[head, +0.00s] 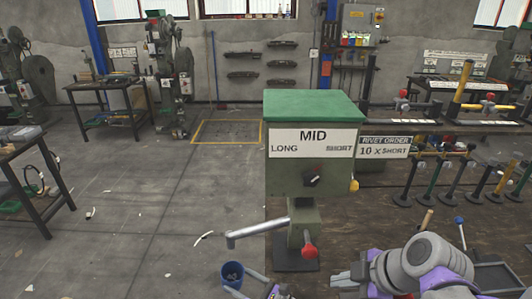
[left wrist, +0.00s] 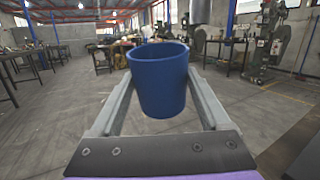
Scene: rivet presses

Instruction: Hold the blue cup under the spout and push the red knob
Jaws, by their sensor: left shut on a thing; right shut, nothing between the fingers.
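The blue cup (head: 232,274) is held upright by my left gripper (head: 240,287) low in the head view. In the left wrist view the cup (left wrist: 160,82) sits between the two fingers. The spout (head: 256,228) is a grey tube reaching left from the green dispenser (head: 285,178); its end is above and slightly left of the cup in the head view. I cannot tell whether the cup is directly under it. The red knob (head: 308,251) is low on the dispenser's front. My right gripper (head: 343,281) is shut and empty, right of and below the knob, apart from it.
A sign (head: 384,147) reads rivet order, 10 x short. A grey tray (head: 500,277) and upright tools stand at right.

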